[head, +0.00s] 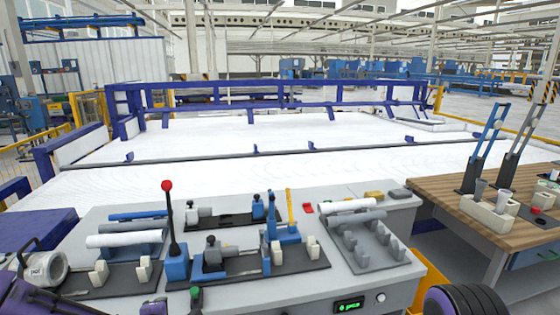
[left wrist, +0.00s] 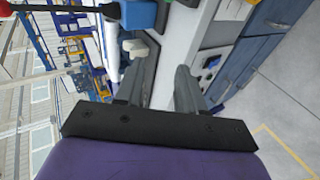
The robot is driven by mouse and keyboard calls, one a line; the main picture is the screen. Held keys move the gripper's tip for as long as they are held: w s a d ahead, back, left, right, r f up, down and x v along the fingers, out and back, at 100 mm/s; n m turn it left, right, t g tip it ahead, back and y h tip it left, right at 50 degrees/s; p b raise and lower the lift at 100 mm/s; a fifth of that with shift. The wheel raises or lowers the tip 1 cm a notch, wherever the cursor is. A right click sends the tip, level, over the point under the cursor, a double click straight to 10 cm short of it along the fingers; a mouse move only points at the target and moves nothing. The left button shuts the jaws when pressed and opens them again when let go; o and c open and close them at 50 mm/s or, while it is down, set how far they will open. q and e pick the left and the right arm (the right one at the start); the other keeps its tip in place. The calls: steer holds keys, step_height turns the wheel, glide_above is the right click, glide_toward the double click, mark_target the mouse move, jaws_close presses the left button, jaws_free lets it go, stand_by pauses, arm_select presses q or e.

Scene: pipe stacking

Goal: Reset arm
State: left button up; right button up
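My left gripper (left wrist: 160,88) shows in the left wrist view with its two dark fingers apart and nothing between them. It points past the edge of the grey workbench. My right gripper is in neither view; a purple and black part of my right arm shows at the bottom right. On the workbench (head: 120,212), a white pipe (head: 112,240) lies at the left. Another white pipe (head: 346,205) and a grey pipe (head: 357,217) lie on a grey pegged rack (head: 372,248) at the right.
A red-knobbed lever (head: 167,187) and clamp fixtures (head: 238,262) stand mid-bench. A wooden table (head: 436,188) with blue and dark upright tools stands at the right. A round metal device (head: 45,268) sits at the left. A white surface with blue rails lies behind.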

arm_select(q)
steer(key=s+f+m+g, duration=0.3)
steer(key=s+f+m, duration=0.6)
steer(key=f, duration=0.4)
steer(key=s+f+m+g, duration=0.1)
steer(key=s+f, duration=0.3)
steer(key=s, duration=0.3)
steer(key=s+a+f+m+g+b, duration=0.1)
steer(key=s+f, duration=0.3)
steer(key=s, duration=0.4)
steer(key=s+f+m+g+b, duration=0.1)
steer(key=s+f+m+g, duration=0.1)
steer(key=s, duration=0.6)
step_height(320, 180, down, 3)
steer(key=shift+a+r+m+g+h, duration=0.15)
steer(key=shift+a+m+g+h, duration=0.2)
steer(key=shift+m, duration=0.25)
steer(key=shift+o, duration=0.3)
